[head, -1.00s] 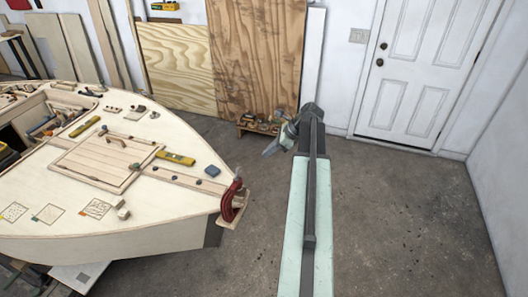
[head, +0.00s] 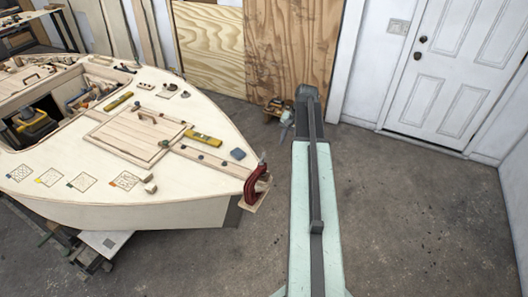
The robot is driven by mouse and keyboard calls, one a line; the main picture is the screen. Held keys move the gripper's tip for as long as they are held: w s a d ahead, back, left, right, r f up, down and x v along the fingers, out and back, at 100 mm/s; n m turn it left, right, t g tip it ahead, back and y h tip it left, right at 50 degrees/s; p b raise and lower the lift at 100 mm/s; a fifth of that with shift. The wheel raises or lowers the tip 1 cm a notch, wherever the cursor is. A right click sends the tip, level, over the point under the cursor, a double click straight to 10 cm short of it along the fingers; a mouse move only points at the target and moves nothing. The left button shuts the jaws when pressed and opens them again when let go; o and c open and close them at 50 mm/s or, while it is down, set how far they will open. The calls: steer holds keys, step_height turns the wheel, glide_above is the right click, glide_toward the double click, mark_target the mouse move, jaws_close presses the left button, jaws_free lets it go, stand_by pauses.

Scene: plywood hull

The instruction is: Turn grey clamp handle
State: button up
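A red clamp (head: 256,186) grips the bow tip of the plywood hull, with a small wooden block under it. A small greyish part shows at the clamp's top, but it is too small to tell clearly as the handle. My arm stretches forward to the right of the bow. Only a small piece of my gripper (head: 287,120) shows at the left of the arm's far end, beyond the clamp and apart from it. The rest is hidden behind the arm, so its opening does not show.
Bare floor (head: 410,220) lies right of my arm, before a white door (head: 455,75).

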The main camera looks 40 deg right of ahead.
steer(key=n, duration=0.2)
glide_toward(263, 154)
steer(key=f, duration=0.1)
steer(key=b+x, duration=0.7)
steer(key=x, duration=0.1)
steer(key=shift+f, duration=0.15)
jaws_close()
